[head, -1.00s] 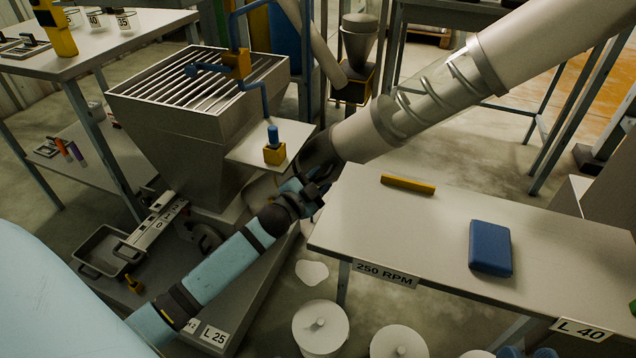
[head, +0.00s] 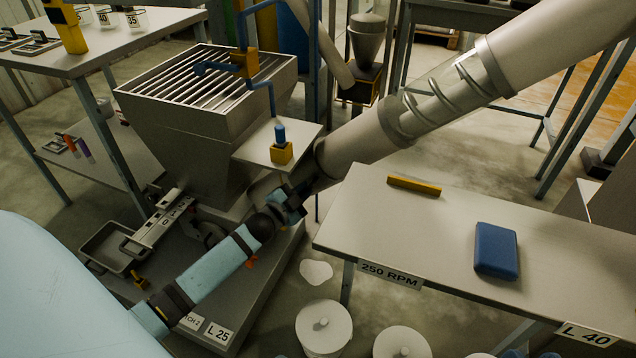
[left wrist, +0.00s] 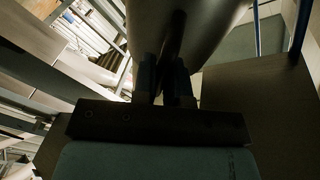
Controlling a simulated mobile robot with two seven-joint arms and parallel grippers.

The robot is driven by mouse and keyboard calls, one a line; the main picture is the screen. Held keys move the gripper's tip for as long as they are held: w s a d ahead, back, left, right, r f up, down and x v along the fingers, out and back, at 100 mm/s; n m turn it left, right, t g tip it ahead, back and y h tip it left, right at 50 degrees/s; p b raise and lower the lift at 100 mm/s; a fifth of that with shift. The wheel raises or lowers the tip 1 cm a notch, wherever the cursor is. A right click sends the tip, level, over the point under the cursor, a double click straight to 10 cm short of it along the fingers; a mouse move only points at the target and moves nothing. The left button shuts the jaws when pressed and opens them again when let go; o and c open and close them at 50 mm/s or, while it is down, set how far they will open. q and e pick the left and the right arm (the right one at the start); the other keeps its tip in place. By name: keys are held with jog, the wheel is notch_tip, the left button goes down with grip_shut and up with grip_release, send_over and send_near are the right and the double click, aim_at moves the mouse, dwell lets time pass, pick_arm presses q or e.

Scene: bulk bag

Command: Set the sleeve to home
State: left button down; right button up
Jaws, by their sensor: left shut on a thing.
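My left gripper (head: 298,192) is at that lower end. In the left wrist view the gripper fingers (left wrist: 167,82) are shut on a dark bar-like handle (left wrist: 174,40) under the big grey tube (left wrist: 222,22). The handle's joint to the tube is in shadow. My right gripper is not in view.
A grated hopper (head: 185,130) stands behind my left arm, with a small shelf (head: 300,135) carrying a yellow and blue piece. A bench (head: 430,225) at right holds a blue block (head: 496,250) and a yellow bar (head: 414,186). White lidded tubs (head: 323,328) stand in front.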

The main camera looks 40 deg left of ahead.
pick_arm(q)
jog(key=shift+s+a+f, duration=0.15)
jog(key=shift+a+f, duration=0.4)
jog(key=shift+f, duration=0.05)
jog(key=shift+s+a+f, duration=0.15)
jog(key=shift+a+f, duration=0.4)
jog(key=c, duration=1.2)
grip_release()
jog(key=shift+o, duration=0.2)
jog(key=s+p, duration=0.4)
jog(key=s, duration=0.9)
jog(key=shift+s+a, duration=0.25)
jog(key=shift+s, duration=0.15)
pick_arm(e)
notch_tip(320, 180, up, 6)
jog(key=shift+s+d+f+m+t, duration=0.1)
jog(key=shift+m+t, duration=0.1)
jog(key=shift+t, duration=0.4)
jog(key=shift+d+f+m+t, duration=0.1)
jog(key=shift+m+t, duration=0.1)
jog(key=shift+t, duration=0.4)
